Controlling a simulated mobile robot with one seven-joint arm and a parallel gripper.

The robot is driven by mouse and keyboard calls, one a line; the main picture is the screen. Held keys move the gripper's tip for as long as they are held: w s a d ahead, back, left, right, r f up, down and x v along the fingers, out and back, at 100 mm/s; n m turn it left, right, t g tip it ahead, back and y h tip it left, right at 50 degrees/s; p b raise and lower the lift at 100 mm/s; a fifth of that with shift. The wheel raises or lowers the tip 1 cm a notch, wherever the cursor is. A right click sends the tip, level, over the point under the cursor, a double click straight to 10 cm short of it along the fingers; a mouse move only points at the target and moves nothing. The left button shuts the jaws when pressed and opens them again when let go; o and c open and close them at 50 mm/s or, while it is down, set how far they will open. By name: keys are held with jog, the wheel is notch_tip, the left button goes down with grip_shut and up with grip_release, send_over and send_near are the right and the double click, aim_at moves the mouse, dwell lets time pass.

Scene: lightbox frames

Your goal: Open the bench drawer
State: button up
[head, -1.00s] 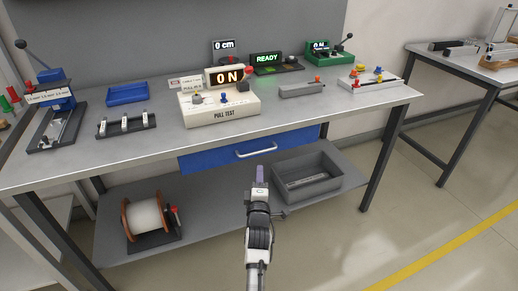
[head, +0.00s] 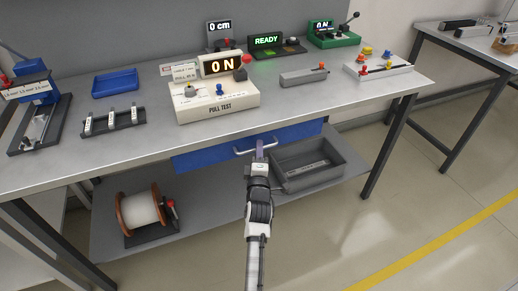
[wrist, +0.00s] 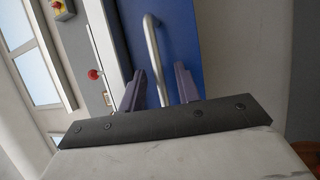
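The bench drawer (head: 205,158) has a blue front under the bench top and looks shut. Its pale bar handle (head: 241,151) is partly covered by my gripper (head: 260,146) in the head view. In the wrist view, the handle (wrist: 152,42) runs lengthwise down the blue drawer front (wrist: 180,35). My gripper (wrist: 160,82) is open there, with one purple finger on each side of the handle's line. The handle's lower end lies between the fingers. I cannot tell whether either finger touches it.
The bench top (head: 150,147) overhangs the drawer and carries a pull-test box (head: 215,105) and other devices. On the lower shelf (head: 110,215) are a grey bin (head: 300,180), right below the drawer, and a cable spool (head: 142,210). The floor in front is clear.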

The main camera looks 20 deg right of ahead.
grip_shut()
jog(key=shift+s, duration=0.1)
dwell(0.3)
